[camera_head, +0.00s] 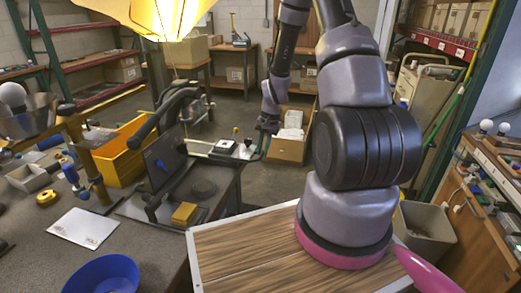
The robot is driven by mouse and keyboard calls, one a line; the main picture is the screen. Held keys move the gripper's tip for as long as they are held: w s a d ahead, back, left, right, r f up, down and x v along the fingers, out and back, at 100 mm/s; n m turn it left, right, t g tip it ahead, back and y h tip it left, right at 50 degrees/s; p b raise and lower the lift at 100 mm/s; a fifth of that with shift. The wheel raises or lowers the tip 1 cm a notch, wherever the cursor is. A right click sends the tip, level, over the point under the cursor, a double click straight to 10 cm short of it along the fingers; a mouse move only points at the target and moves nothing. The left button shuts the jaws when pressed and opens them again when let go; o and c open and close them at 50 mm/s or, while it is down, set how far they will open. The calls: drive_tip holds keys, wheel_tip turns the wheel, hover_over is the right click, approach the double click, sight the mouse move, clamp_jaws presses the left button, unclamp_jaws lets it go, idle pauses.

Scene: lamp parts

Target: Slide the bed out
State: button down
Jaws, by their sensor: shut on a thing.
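A dark press-like machine (165,160) with long black handles stands at the right end of the grey workbench. A flat dark plate (208,184) lies low at its right side, with a round dark piece on it; I take this as the bed, but cannot be sure. My arm reaches out from the right foreground, over the wood-topped surface, and bends down to my gripper (266,128) by the bench's far right corner. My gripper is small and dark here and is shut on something. The held part is too small to make out, and its contact with the bed is unclear.
A yellow block (184,214), a white sheet (82,228), a blue bowl (103,275) and a yellow bin (122,152) are on the bench. A lit yellow lampshade (150,15) hangs above. Open floor (232,104) lies behind; a cardboard box (290,140) stands beyond my gripper.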

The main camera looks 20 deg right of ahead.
drive_tip(key=shift+s+d, duration=0.2)
drive_tip(key=shift+d, duration=0.05)
drive_tip(key=c, duration=0.9)
unclamp_jaws()
drive_tip(key=shift+o, duration=0.2)
wheel_tip(320, 180, up, 11)
drive_tip(key=s+d, duration=0.1)
drive_tip(key=shift+d+f, duration=0.2)
drive_tip(key=shift+d, duration=0.05)
